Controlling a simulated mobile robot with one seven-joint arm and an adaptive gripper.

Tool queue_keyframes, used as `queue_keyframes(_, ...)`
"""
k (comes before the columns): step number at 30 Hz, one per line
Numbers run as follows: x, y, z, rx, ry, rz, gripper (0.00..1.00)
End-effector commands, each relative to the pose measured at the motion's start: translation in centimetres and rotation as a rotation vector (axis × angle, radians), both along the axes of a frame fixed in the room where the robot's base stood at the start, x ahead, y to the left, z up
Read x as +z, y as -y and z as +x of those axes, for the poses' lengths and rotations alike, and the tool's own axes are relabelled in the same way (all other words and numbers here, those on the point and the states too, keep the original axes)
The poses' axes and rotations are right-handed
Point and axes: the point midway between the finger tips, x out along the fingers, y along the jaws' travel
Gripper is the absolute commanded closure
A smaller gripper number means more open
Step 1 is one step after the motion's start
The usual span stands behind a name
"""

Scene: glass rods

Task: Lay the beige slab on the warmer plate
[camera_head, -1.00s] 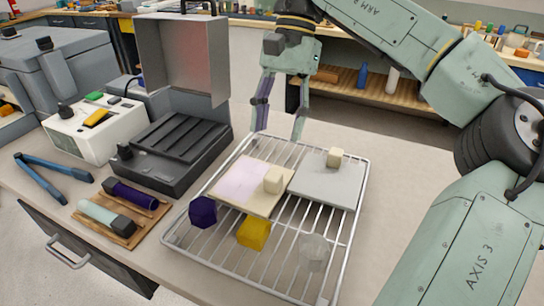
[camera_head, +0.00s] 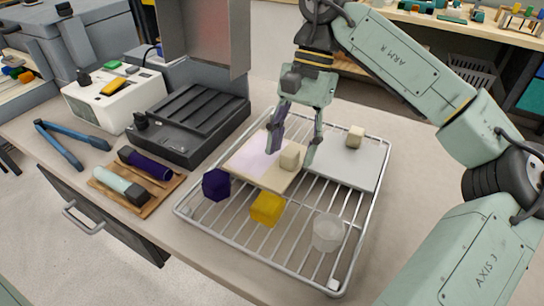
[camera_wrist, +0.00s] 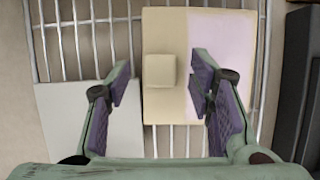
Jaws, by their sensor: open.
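The beige slab (camera_head: 243,155) lies flat on the wire rack, with a block-shaped beige knob (camera_head: 290,158) and a pale pink area on its top. In the wrist view the slab (camera_wrist: 158,25) is near the centre, its knob (camera_wrist: 159,70) between the finger lines. My gripper (camera_head: 293,150) is open over the slab, its fingers on either side of the knob, with no visible contact; it also shows in the wrist view (camera_wrist: 163,88). The warmer plate (camera_head: 195,120) is the dark ribbed top of the unit left of the rack, its lid raised and its surface bare.
The wire rack (camera_head: 215,222) also bears a grey slab (camera_head: 345,166) with a knob, a purple block (camera_head: 216,184), a yellow block (camera_head: 267,208) and a clear piece (camera_head: 328,232). Blue tongs (camera_head: 58,145) and a wooden tray (camera_head: 110,180) with two rods lie left.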

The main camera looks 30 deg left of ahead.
Motion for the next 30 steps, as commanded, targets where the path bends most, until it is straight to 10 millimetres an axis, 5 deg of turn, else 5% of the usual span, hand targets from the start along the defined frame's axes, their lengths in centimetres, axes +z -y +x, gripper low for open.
queue_keyframes(10,-0.76,-0.07,-0.35,0.0,0.0,0.001,0.52)
queue_keyframes(30,-0.73,-0.07,-0.34,0.0,0.0,0.001,0.97)
